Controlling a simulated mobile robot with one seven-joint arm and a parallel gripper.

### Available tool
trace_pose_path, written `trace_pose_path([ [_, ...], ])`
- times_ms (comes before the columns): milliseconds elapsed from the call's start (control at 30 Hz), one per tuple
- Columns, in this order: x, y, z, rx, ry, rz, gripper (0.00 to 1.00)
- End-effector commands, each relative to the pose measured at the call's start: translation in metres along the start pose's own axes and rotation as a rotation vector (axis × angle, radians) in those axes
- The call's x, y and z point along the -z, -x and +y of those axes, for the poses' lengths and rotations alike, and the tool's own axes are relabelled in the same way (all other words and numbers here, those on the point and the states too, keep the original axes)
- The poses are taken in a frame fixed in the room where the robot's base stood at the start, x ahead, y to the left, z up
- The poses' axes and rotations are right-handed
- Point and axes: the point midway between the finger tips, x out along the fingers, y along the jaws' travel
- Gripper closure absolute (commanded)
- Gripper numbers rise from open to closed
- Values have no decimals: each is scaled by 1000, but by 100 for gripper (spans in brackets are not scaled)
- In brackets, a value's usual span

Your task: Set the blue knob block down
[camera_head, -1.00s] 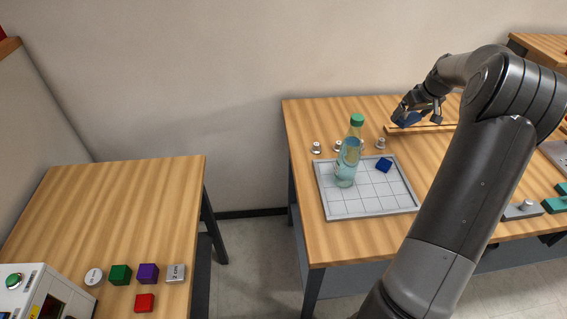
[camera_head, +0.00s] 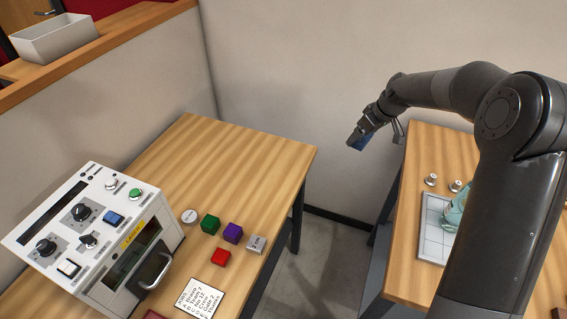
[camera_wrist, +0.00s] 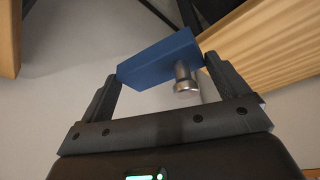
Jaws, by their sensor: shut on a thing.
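The blue knob block (camera_wrist: 158,62) is a flat blue slab with a round metal knob. In the wrist view it sits between the two fingers of my gripper (camera_wrist: 160,82), which are shut on it. In the head view the blue block (camera_head: 358,141) shows as a small dark blue shape at the tip of my gripper (camera_head: 365,134). My gripper holds it in the air, over the gap between the left and right tables. The hand hides part of the block in the head view.
The left table (camera_head: 180,150) has a clear back half. The right table (camera_head: 425,160) holds a grid tray (camera_head: 432,225) with a bottle.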

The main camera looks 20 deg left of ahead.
Motion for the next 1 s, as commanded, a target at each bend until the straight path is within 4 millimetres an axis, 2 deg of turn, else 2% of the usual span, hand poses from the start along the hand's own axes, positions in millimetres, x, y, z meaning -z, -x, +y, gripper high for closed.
trace_pose_path([
  [33, 15, -8, -23, 17, 43, 0, 31],
  [100, 31, -16, -50, 38, 92, 0, 31],
  [200, 48, -26, -83, 62, 151, 0, 31],
  [300, 59, -32, -107, 79, 193, 0, 31],
  [467, 68, -39, -127, 92, 225, 0, 31],
  [567, 76, -50, -137, 95, 230, 0, 31],
  [900, 114, -115, -182, 94, 230, 0, 31],
  [1000, 122, -128, -190, 94, 229, 1, 31],
])
